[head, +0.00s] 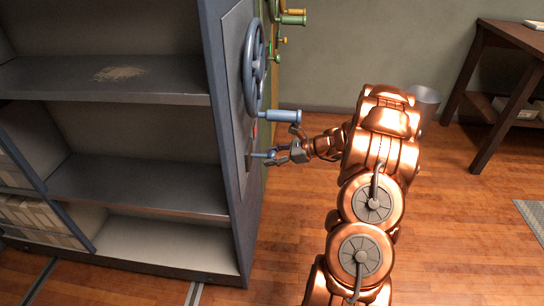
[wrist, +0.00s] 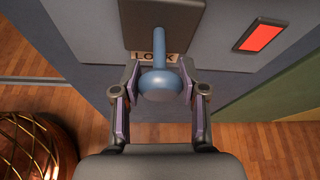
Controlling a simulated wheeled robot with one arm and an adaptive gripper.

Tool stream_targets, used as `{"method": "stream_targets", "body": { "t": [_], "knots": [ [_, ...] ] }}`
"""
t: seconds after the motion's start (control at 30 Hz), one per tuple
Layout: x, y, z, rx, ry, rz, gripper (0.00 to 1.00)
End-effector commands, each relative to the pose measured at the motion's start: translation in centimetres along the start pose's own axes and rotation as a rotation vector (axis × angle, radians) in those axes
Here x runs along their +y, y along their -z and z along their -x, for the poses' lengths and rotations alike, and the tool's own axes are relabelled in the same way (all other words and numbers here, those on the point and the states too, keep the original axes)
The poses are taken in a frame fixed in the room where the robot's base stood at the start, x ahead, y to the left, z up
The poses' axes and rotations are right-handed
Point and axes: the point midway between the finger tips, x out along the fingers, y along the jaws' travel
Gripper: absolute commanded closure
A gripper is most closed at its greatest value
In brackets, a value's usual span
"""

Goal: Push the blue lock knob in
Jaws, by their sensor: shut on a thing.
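The blue lock knob (wrist: 160,80) sticks out from a dark plate (wrist: 135,30) in the wrist view, with a "LOCK" label (wrist: 141,57) partly hidden behind it. It has a rounded end and a thinner stem. In the head view the knob (head: 260,155) shows as a short blue rod low on the side panel of the shelf unit. My gripper (wrist: 160,88) has one finger on each side of the knob and is shut on it. In the head view my gripper (head: 277,155) is at the knob, below the handwheel's handle.
A blue handwheel (head: 247,65) with a projecting handle (head: 283,115) is just above my gripper. A red indicator (wrist: 264,36) sits right of the plate. The grey shelf unit (head: 150,265) stands at left. Other wheels are behind.

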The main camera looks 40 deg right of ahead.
Motion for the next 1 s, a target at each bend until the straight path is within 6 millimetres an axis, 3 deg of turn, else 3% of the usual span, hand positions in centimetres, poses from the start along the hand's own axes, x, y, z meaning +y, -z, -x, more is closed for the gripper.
{"method": "stream_targets", "body": {
  "t": [0.3, 0.7, 1.0],
  "knots": [
    [0.0, 0.0, 0.0, 0.0, 0.0, 0.0, 1.0],
    [-0.1, -0.2, -0.2, 0.0, 0.002, -0.001, 1.0],
    [-0.2, -1.3, -2.5, -0.001, 0.004, 0.0, 1.0]
  ]
}}
